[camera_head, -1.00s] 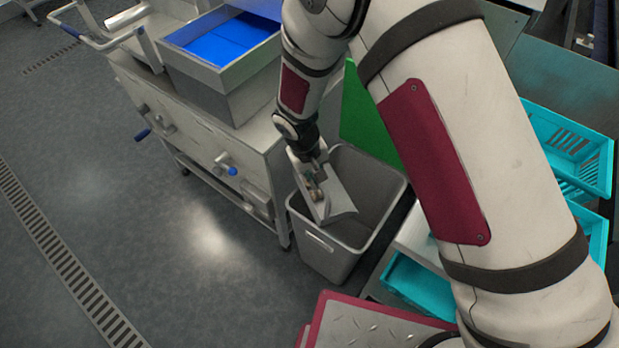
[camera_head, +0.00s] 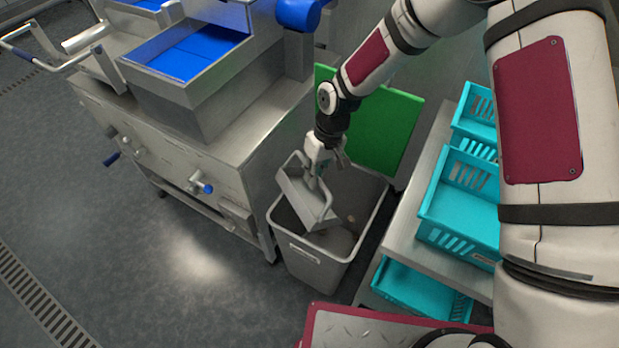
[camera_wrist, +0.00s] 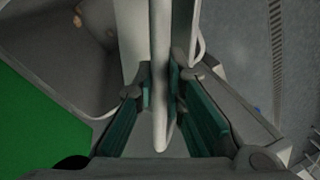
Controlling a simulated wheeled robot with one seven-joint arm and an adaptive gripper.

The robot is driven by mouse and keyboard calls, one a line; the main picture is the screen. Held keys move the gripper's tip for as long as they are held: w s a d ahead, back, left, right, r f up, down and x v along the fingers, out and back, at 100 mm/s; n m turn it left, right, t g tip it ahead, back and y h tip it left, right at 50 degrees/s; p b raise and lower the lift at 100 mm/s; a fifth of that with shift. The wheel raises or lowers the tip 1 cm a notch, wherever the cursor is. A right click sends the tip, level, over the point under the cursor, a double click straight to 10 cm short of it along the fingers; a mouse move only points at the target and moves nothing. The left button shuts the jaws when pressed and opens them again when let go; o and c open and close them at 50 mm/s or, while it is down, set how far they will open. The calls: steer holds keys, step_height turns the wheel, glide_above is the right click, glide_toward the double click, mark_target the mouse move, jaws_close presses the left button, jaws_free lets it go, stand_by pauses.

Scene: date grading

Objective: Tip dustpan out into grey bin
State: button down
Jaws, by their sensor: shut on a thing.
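The grey bin (camera_head: 312,268) stands on the floor between the steel machine and the crate stand. The grey dustpan (camera_head: 302,203) is over the bin's open mouth, steeply tilted, with its lower edge inside the rim. No load shows on its visible face. My gripper (camera_head: 318,170) is above the bin, shut on the dustpan's handle. In the wrist view the pale handle (camera_wrist: 160,60) runs between the teal-padded fingers. A small brownish lump (camera_head: 351,218) lies in the bin; brownish lumps (camera_wrist: 95,22) also show in the wrist view. The bin's far floor is partly hidden by the pan.
A steel machine (camera_head: 180,160) with blue-lined trays stands to the left. A green panel (camera_head: 380,130) stands behind the bin. Turquoise crates (camera_head: 455,205) sit on a stand to the right. A red-edged tread plate (camera_head: 350,330) is in front. Open floor lies at left.

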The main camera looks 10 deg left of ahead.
steer(key=w+d+g+y+b, duration=0.2)
steer(key=w+d+b, duration=0.1)
steer(key=shift+d+y, duration=0.2)
steer(key=shift+y, duration=0.1)
stand_by(0.3)
stand_by(1.1)
stand_by(0.5)
steer(key=shift+s, duration=0.15)
